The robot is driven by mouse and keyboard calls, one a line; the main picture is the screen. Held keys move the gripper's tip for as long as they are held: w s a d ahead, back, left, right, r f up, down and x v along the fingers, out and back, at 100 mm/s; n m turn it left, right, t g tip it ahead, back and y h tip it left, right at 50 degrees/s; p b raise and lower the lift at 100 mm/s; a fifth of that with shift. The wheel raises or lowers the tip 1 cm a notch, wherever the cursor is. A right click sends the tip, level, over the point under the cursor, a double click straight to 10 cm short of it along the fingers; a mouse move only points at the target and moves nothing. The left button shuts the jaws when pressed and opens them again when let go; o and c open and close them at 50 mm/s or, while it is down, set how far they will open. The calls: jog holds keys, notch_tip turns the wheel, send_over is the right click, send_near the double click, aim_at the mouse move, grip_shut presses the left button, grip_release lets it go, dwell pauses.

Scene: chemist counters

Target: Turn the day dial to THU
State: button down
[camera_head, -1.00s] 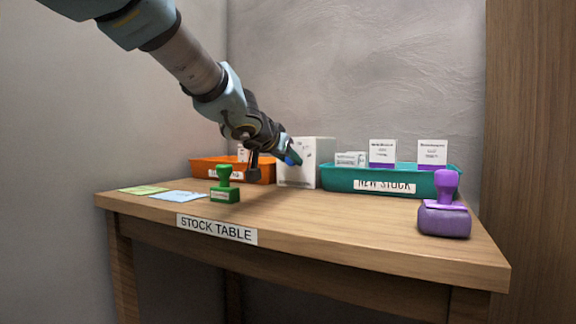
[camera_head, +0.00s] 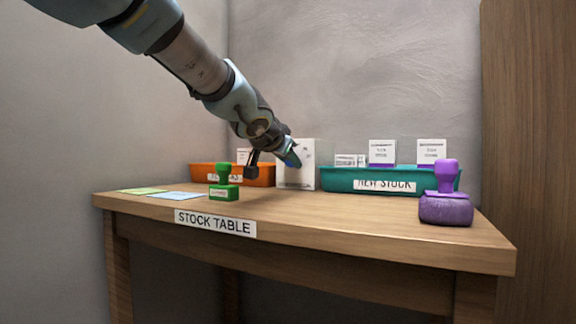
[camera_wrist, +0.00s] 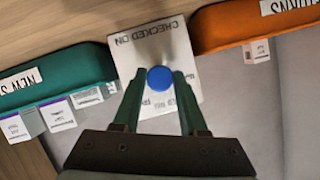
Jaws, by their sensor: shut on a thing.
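The day dial is a blue round knob (camera_wrist: 160,78) on the face of a white box (camera_wrist: 185,58) printed CHECKED ON, which appears upside down in the wrist view. Some day lettering shows around the knob, partly hidden by the fingers and too small to read surely. I cannot tell which day the dial points at. In the head view the white box (camera_head: 309,163) stands at the back of the table. My gripper (camera_wrist: 160,80) is shut on the knob, one green finger on each side. In the head view my gripper (camera_head: 291,156) reaches the box front and hides the knob.
The orange bin (camera_head: 262,176) stands left of the box and the teal NEW STOCK bin (camera_head: 335,182) right of it. A green stamp (camera_head: 223,190) and a purple stamp (camera_head: 446,209) stand nearer the front of the table (camera_head: 330,222). Flat cards (camera_head: 179,195) lie at left.

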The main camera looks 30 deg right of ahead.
jog(key=shift+f+b, duration=0.2)
jog(key=shift+b, duration=0.1)
jog(key=m+b, duration=0.1)
jog(key=b, duration=0.2)
jog(key=f+m+t+b, duration=0.1)
jog(key=b, duration=0.3)
jog(key=shift+s+t, duration=0.1)
jog(key=shift+t, duration=0.2)
jog(key=m+t+b, duration=0.1)
jog(key=m+b, duration=0.2)
jog(key=b, duration=0.4)
jog(key=shift+t+y, duration=0.3)
jog(key=m+t+b, duration=0.1)
jog(key=m+b, duration=0.1)
jog(key=b, duration=0.3)
jog(key=shift+r+m, duration=0.1)
jog(key=shift+m, duration=0.3)
jog(key=m+b, duration=0.1)
jog(key=m+t+b, duration=0.1)
jog(key=b, duration=0.1)
jog(key=shift+d+r+m, duration=0.1)
jog(key=shift+r+m, duration=0.1)
jog(key=shift+m, duration=0.1)
jog(key=shift+r+t, duration=0.1)
jog(key=shift+t, duration=0.2)
jog(key=c, duration=0.5)
grip_release()
